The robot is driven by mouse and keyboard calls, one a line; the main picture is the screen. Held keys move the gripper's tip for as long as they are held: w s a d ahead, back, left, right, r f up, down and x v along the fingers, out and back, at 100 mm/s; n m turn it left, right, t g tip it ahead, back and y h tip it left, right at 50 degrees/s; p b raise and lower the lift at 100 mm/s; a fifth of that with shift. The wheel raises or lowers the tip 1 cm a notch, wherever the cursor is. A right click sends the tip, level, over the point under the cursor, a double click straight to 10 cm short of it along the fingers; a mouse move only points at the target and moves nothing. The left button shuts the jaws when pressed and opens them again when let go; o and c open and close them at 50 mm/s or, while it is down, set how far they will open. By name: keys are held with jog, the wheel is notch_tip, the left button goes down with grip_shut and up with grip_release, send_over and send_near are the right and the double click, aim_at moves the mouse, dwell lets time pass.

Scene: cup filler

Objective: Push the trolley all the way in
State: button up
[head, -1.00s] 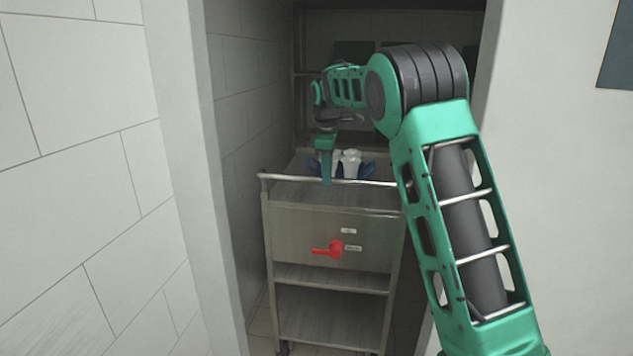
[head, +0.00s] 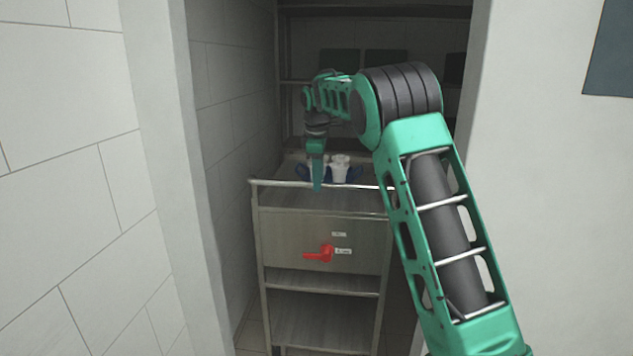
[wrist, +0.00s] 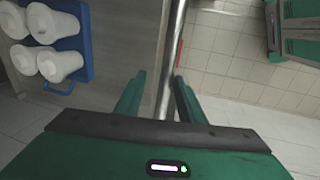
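The grey metal trolley (head: 320,240) stands in a narrow doorway alcove, its front facing me. A bar handle (head: 350,186) runs along its top front edge. My gripper (head: 317,180) points down at this handle, left of its middle. In the wrist view the handle (wrist: 168,88) passes between my two fingers (wrist: 160,90), close to the right finger and with a gap to the left one. The fingers are apart, around the bar rather than clamped on it. How far the trolley's back is from the rear of the alcove is hidden.
White cups (wrist: 62,66) stand in a blue carrier (wrist: 82,45) on the trolley top. A red handle (head: 320,253) sits on its front panel. A tiled wall (head: 225,130) is close on the left, a door jamb on the right. A dark rack (head: 375,14) stands behind.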

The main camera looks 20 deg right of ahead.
jog(key=shift+a, duration=0.15)
jog(key=shift+s+r, duration=0.1)
jog(key=shift+r, duration=0.05)
jog(key=d+v, duration=0.1)
jog(key=v, duration=0.9)
jog(key=shift+a+r, duration=0.25)
jog(key=shift+a, duration=0.2)
